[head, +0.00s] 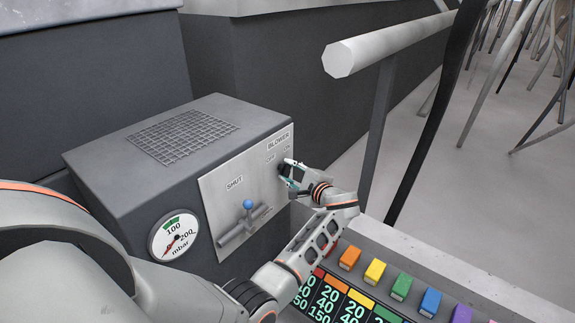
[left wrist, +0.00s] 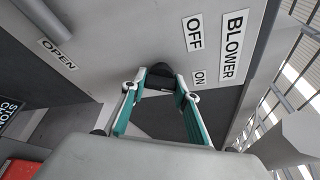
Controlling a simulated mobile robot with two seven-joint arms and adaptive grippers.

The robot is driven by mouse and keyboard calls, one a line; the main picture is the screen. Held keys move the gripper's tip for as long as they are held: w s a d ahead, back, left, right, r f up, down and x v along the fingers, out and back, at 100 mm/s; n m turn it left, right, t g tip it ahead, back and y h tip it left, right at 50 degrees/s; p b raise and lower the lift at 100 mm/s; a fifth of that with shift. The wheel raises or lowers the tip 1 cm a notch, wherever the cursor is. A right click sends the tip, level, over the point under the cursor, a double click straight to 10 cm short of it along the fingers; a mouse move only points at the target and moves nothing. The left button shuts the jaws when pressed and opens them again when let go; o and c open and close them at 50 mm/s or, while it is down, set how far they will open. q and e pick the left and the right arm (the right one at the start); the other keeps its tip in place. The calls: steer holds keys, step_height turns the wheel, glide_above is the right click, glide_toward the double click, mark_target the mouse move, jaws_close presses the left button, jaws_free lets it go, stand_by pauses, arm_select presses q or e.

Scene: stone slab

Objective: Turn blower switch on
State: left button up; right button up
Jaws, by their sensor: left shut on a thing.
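The blower switch is a small black knob on the light metal front panel (head: 215,200) of a dark grey box, under the BLOWER label (head: 278,141) with OFF and ON marks. My left gripper (head: 286,170) is at this knob, its fingers shut on it. In the left wrist view the black blower knob (left wrist: 160,72) sits between the tips of the two teal fingers of the left gripper (left wrist: 160,83). The OFF label (left wrist: 194,32) and ON label (left wrist: 199,77) are beside it. The fingers partly hide the knob, and I cannot tell which mark it points to. My right gripper is not in view.
A lever with a blue ball (head: 248,204) sits on the same panel under a SHUT label. A row of coloured switches (head: 402,287) lies below right. A pale rail (head: 385,47) passes above right.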

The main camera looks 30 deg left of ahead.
arm_select(q)
steer(key=shift+m+p, duration=0.5)
steer(key=shift+m+g+p, duration=0.3)
steer(key=shift+g, duration=0.1)
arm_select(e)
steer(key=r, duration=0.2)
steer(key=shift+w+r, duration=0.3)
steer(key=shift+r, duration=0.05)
arm_select(q)
steer(key=shift+f, duration=0.1)
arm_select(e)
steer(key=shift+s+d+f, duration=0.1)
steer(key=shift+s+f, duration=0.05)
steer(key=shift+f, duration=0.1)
arm_select(q)
steer(key=o, duration=1.1)
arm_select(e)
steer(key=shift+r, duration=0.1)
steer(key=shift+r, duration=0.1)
